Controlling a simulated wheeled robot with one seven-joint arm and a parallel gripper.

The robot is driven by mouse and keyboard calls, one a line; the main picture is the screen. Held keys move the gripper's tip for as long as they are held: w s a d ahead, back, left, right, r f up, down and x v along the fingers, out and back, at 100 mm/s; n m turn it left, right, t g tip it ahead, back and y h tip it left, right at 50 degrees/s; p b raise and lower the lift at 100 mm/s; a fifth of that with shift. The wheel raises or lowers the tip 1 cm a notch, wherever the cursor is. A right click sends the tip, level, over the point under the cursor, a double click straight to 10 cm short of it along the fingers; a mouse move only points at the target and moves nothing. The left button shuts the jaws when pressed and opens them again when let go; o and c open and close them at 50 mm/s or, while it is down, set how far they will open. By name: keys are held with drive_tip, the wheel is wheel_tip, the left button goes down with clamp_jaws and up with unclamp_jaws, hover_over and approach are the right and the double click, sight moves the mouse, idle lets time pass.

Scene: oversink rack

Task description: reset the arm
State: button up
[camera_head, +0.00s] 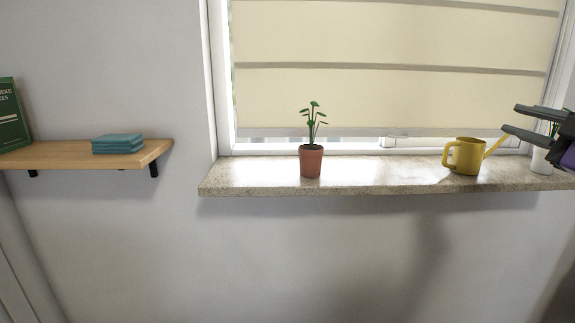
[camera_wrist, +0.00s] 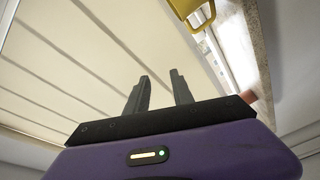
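My gripper (camera_head: 510,117) is at the right edge of the head view, in front of the right end of the window sill and near the yellow watering can (camera_head: 466,157). Its two dark fingers point left and stand apart, with nothing between them. In the wrist view my gripper (camera_wrist: 159,74) also shows two separate grey fingers with an empty gap. The yellow watering can (camera_wrist: 190,10) is at the top of that view, apart from the fingers. Most of my arm is outside the head view.
The stone sill (camera_head: 260,178) holds a potted plant (camera_head: 311,161) near its left part. A white pot (camera_head: 541,160) stands at the right, partly hidden by my gripper. A wooden shelf (camera_head: 60,156) holds folded teal cloths (camera_head: 118,144) and a green book (camera_head: 12,115). The sill's middle is clear.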

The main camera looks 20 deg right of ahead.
wheel_tip(320, 180, down, 9)
drive_tip(key=a+m+t+h, duration=0.1)
drive_tip(key=m+t+h, duration=0.1)
drive_tip(key=m+h, duration=0.65)
drive_tip(key=s+a+f+m+g, duration=0.1)
drive_tip(key=s+a+f+m, duration=0.25)
drive_tip(key=a+f, duration=0.35)
drive_tip(key=s+a+f+m+y, duration=0.1)
drive_tip(key=s+a+f+m, duration=0.25)
drive_tip(key=a+f, duration=0.35)
drive_tip(key=s+a+f+m+g, duration=0.1)
drive_tip(key=s+a+f+m, duration=0.25)
drive_tip(key=a+f, duration=0.3)
drive_tip(key=s+a+f+n+g+y, duration=0.2)
drive_tip(key=s+a+f+n+y, duration=0.3)
drive_tip(key=s+a, duration=0.5)
drive_tip(key=s+a+f+n+g+y, duration=0.15)
drive_tip(key=s+a+f+y, duration=0.25)
drive_tip(key=s+a+f, duration=0.55)
wheel_tip(320, 180, up, 20)
drive_tip(key=s+d+p, duration=0.2)
drive_tip(key=p, duration=1.5)
drive_tip(key=shift+s+f+n+p, duration=0.15)
drive_tip(key=shift+s+n+p, duration=0.1)
drive_tip(key=shift+n+p, duration=0.15)
drive_tip(key=shift+y, duration=0.25)
